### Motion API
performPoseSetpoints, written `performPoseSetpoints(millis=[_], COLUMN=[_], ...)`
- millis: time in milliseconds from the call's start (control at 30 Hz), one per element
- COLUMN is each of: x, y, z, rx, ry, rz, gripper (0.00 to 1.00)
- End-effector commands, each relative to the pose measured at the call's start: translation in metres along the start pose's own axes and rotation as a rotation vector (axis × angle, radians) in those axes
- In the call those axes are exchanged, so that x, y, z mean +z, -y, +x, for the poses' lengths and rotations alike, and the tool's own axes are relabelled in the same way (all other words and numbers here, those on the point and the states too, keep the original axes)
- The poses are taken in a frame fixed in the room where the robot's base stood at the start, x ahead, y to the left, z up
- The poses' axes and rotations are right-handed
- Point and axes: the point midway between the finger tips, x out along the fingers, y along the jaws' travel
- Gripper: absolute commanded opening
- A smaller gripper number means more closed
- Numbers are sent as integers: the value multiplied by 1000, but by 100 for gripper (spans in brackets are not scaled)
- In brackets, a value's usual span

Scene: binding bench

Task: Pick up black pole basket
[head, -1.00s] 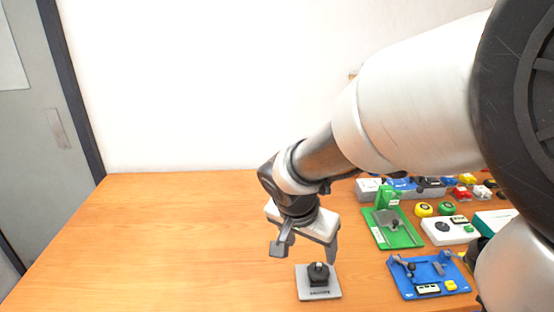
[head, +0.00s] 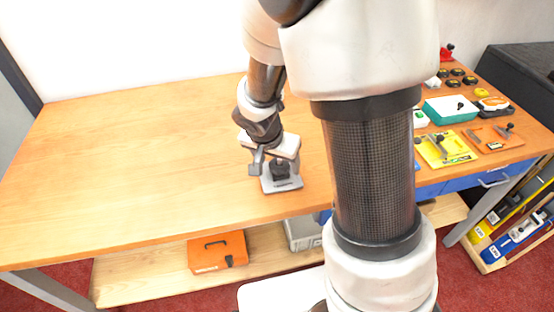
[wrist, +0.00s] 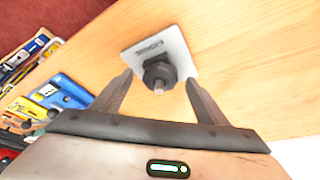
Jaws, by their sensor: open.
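A black piece with a short pale-tipped post stands on a light grey square plate; I take it for the black pole basket (head: 281,171). The plate (head: 285,186) lies on the wooden bench near its front edge. In the wrist view the black piece (wrist: 160,72) shows between the fingers, with the plate (wrist: 172,45) beyond it. My gripper (wrist: 159,82) is open, one finger on each side of the black piece. I cannot tell whether the fingers touch it. In the head view my gripper (head: 275,164) is just over the plate and partly hides the piece.
The bench (head: 130,160) is clear on the left. On the right stand a teal box (head: 449,110), a yellow tray (head: 445,149) and a brown board (head: 493,138) with small parts. An orange case (head: 217,251) lies on the shelf below. My arm hides the middle right.

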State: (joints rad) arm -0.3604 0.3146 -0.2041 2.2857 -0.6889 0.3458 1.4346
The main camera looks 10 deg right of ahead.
Motion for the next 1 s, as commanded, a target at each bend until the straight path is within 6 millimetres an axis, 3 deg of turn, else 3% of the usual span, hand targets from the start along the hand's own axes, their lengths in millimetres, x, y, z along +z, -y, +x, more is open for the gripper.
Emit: performPoseSetpoints(millis=[200, 467, 767, 1000], x=[0, 0, -3, -21], y=[0, 0, 0, 1], z=[0, 0, -5, -46], rx=[-1, -1, -2, -6], ry=[-1, -1, -2, -5], rz=[1, 1, 3, 6], gripper=[68, 24, 24, 24])
